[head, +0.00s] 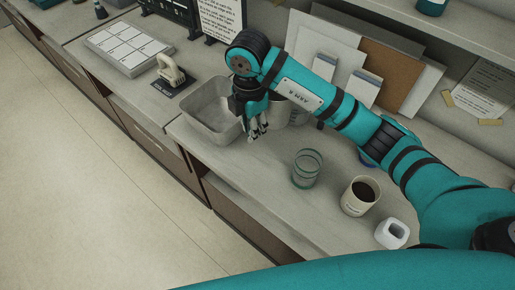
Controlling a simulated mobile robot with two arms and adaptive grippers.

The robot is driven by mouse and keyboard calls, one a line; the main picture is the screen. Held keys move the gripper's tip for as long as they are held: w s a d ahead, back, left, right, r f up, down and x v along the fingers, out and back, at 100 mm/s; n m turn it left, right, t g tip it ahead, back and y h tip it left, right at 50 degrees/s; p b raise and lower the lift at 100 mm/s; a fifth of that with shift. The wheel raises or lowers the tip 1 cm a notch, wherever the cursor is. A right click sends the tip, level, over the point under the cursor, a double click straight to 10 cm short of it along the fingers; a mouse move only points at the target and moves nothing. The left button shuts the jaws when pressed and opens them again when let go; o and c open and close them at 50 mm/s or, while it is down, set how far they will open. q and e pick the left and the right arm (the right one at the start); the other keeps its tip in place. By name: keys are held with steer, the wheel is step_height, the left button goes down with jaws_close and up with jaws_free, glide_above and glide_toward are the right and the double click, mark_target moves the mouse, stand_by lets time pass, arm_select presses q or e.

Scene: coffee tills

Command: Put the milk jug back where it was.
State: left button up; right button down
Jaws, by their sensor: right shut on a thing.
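My right gripper (258,132) points down over the counter, beside the right wall of the grey metal tub. It is shut on the milk jug (283,115), a pale grey vessel that shows just right of the fingers. The jug is partly hidden by my gripper and forearm, so its handle and the exact grip cannot be made out. I cannot tell whether its base touches the counter. My left gripper is not in view.
The open metal tub (209,116) stands left of the gripper. A clear glass (306,170), a cup of dark coffee (360,197) and a small white square pot (391,233) stand nearer on the right. Boards (385,75) lean behind. Counter between tub and glass is clear.

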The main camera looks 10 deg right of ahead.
steer(key=shift+s+d+f+n, duration=0.1)
steer(key=shift+s+d+n, duration=0.1)
steer(key=shift+d+n, duration=0.1)
step_height(320, 180, down, 6)
steer(key=shift+s+d+r+p, duration=0.1)
steer(key=shift+d+r+p, duration=0.05)
steer(key=shift+p, duration=0.7)
step_height(320, 180, down, 3)
steer(key=shift+f+p, duration=0.1)
steer(key=shift+p, duration=0.3)
steer(key=shift+f, duration=0.3)
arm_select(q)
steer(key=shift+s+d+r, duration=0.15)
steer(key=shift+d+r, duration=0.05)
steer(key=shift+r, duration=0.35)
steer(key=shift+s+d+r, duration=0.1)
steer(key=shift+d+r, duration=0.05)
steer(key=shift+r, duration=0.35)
arm_select(e)
steer(key=shift+f, duration=0.15)
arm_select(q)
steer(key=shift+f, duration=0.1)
arm_select(e)
steer(key=c, duration=1.2)
jaws_free()
